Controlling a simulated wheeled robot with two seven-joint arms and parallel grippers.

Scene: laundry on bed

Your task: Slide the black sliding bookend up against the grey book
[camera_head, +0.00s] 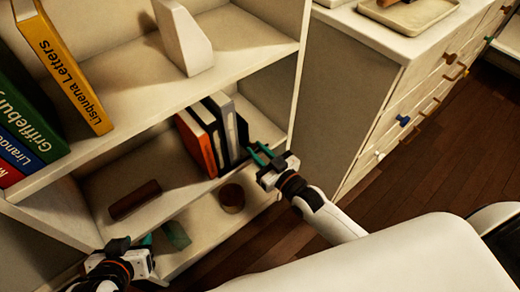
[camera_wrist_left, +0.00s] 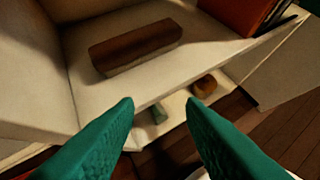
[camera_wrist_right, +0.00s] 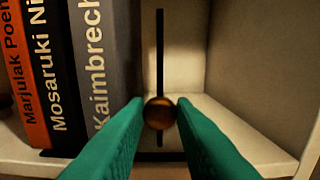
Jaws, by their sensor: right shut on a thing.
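The black sliding bookend (camera_wrist_right: 160,60) stands upright as a thin plate, edge-on, with a round brass knob (camera_wrist_right: 160,113) at its front. My right gripper (camera_wrist_right: 160,115) is shut on that knob, with one green finger on each side. The grey book (camera_wrist_right: 108,60), lettered "Kaimbrech", stands left of the bookend, with a narrow gap between them. In the head view the bookend (camera_head: 243,131) is right of the books, by my right gripper (camera_head: 262,155). My left gripper (camera_wrist_left: 160,108) is open and empty in front of the lower shelves; it also shows in the head view (camera_head: 147,240).
A black book (camera_wrist_right: 52,70) and an orange book (camera_wrist_right: 20,75) stand left of the grey one. A brown block (camera_wrist_left: 135,45) lies farther left on this shelf. A white bookend (camera_head: 183,38) and several books are above. A drawer cabinet (camera_head: 350,85) stands to the right.

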